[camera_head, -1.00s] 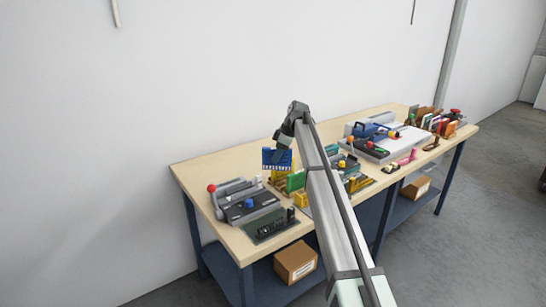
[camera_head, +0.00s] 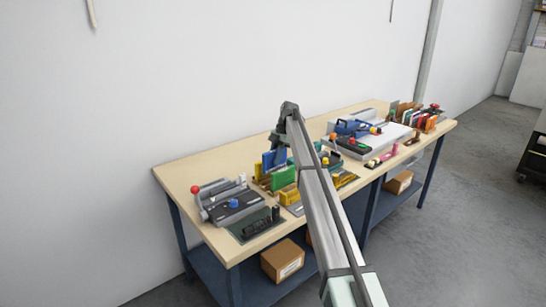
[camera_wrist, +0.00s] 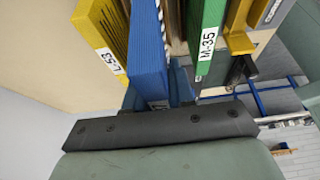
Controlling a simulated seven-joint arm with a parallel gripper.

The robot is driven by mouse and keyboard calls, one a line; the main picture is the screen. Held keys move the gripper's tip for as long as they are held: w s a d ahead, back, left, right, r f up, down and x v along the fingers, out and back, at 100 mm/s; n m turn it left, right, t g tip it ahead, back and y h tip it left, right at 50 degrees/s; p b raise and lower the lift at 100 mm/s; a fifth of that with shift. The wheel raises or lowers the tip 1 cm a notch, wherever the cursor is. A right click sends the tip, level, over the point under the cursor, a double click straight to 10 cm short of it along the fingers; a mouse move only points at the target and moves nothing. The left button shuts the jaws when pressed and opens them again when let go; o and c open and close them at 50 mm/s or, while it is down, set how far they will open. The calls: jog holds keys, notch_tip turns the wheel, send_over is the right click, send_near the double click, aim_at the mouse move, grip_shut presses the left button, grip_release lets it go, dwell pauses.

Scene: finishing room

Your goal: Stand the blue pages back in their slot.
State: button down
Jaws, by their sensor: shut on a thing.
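The blue pages (camera_wrist: 150,50) are a ribbed blue block, gripped at one edge by my gripper (camera_wrist: 165,92) in the wrist view. They stand between a yellow bundle labelled L-53 (camera_wrist: 100,35) and a green one labelled M-35 (camera_wrist: 207,40). In the head view the blue pages (camera_head: 269,160) are upright at the yellow sorter (camera_head: 284,177), below my gripper (camera_head: 279,141). Their lower edge is hidden, so I cannot tell if they are seated in a slot.
A grey binding machine with a red knob (camera_head: 196,189) stands left of the sorter. A white machine with blue parts (camera_head: 372,134) and a rack of coloured items (camera_head: 415,116) stand to the right. The wooden table (camera_head: 190,165) is bare along the wall.

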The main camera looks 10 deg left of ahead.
aim_at(275, 170)
jog(key=shift+f, duration=2.7)
jog(key=shift+f, duration=0.65)
jog(key=c, duration=1.2)
grip_release()
jog(key=shift+c, duration=0.2)
jog(key=shift+r, duration=0.15)
jog(key=shift+v, duration=5.35)
